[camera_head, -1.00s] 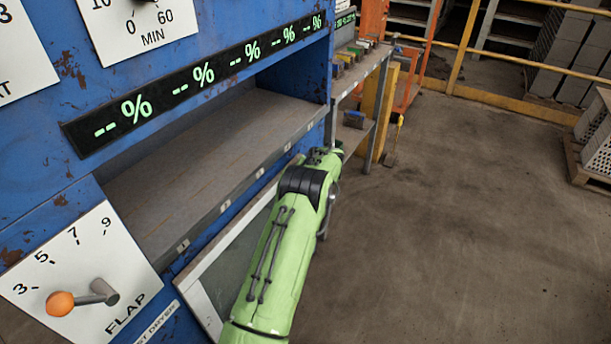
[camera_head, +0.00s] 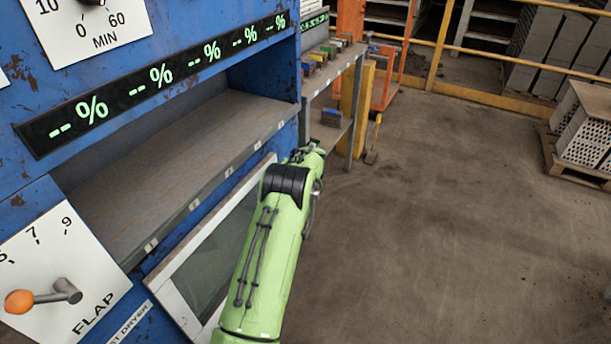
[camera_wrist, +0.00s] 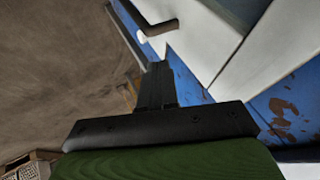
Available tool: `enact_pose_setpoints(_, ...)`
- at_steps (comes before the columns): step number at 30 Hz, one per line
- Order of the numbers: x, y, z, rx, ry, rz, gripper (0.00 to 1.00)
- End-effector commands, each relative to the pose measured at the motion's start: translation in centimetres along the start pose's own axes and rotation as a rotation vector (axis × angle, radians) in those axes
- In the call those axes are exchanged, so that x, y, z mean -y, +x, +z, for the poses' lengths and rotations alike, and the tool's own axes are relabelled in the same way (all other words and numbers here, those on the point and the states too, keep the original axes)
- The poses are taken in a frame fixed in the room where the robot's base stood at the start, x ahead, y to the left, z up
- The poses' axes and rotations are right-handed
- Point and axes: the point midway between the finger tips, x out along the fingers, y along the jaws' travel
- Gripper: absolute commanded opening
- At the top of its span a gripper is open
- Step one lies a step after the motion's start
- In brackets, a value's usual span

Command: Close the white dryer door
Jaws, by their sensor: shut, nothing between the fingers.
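The white dryer door (camera_head: 168,292) is a white frame around a dark glass pane, below the shelf on the blue dryer front. It stands a little out from the front; how far it is open is hard to tell. My green arm covers its right part in the head view. In the wrist view, a white panel (camera_wrist: 197,42) carries a dark bent handle (camera_wrist: 158,28). My gripper (camera_wrist: 158,70) is shut and empty, its fingertips just below the handle. I cannot tell whether they touch the panel. The fingers are hidden in the head view.
The blue dryer (camera_head: 35,185) fills the left, with an orange-knobbed flap lever (camera_head: 45,298) and an open shelf bay (camera_head: 190,155). A metal rack (camera_head: 352,95) stands beyond my arm. The floor (camera_head: 450,220) to the right is clear up to a brick pallet (camera_head: 575,172).

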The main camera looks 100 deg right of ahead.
Motion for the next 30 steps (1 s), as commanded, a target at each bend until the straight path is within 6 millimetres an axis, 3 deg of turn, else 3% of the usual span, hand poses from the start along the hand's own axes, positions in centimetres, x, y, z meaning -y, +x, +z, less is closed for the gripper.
enact_pose_setpoints(1, 0.1, -1.2, -0.2, -0.003, 0.0, 0.001, 0.0)
enact_pose_setpoints(15, -0.2, -9.1, -0.2, -0.002, 0.004, 0.007, 0.0)
enact_pose_setpoints(19, -0.2, -10.0, -0.1, -0.001, 0.003, 0.007, 0.0)
enact_pose_setpoints(30, -0.3, -9.9, 0.0, 0.0, 0.004, 0.008, 0.0)
